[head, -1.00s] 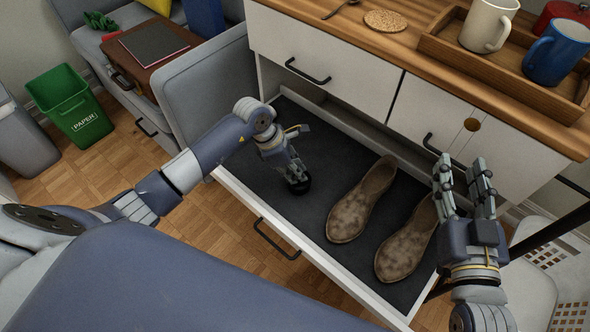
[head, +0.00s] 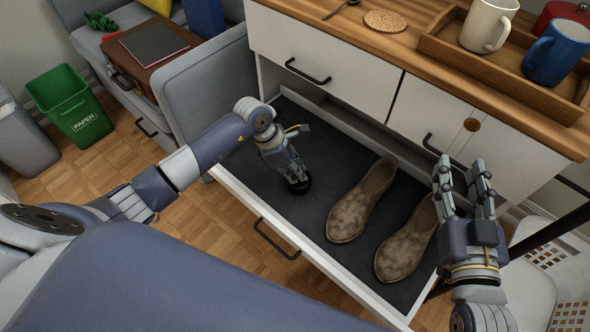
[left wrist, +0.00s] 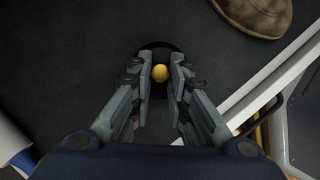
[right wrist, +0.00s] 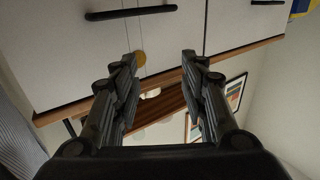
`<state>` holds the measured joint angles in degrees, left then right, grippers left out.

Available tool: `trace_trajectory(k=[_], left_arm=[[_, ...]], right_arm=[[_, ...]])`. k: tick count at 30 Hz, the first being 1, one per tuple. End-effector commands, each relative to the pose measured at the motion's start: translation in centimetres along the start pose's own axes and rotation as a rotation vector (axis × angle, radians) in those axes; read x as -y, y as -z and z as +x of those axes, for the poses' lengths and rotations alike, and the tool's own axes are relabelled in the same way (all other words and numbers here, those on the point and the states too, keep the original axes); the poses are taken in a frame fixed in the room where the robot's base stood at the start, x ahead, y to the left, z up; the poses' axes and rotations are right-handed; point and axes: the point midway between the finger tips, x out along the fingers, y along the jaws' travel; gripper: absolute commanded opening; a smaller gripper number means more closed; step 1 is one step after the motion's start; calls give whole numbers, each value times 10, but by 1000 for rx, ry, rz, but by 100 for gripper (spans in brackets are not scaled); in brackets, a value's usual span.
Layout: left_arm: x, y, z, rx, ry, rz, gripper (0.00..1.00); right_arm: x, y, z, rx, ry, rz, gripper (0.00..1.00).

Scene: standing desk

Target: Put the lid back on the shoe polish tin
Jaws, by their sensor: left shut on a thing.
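My left gripper (head: 296,178) points down into the open drawer, left of the shoes. It is shut on the lid, a dark round piece (head: 301,188) low over the dark drawer liner. In the left wrist view the fingertips (left wrist: 160,75) stand on either side of a yellow knob (left wrist: 160,73) at the middle of a black disc (left wrist: 155,47). I cannot tell the tin apart from the lid; the fingers hide much of it. My right gripper (head: 462,172) is open and empty, raised at the right of the drawer; its fingers (right wrist: 159,60) are apart in the right wrist view.
Two mottled brown shoes (head: 360,202) lie in the drawer (head: 262,208). The wooden desktop (head: 400,50) above holds a tray (head: 505,68) with a white mug (head: 487,25) and a blue mug (head: 552,55). A green paper bin (head: 80,115) stands at left. The liner behind my left gripper is clear.

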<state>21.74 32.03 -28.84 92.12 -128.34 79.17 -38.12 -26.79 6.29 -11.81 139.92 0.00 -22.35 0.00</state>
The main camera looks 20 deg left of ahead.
Motion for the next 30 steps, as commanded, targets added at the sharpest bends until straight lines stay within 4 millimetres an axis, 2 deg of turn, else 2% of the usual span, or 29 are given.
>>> trace_trajectory(k=[15,30], left_arm=[[0,1,1,-1,0,0,0],[0,2,3,-1,1,-1,0]], right_arm=[[0,-1,-1,-2,-1,0,40],[2,9,0,-52,4,2,40]])
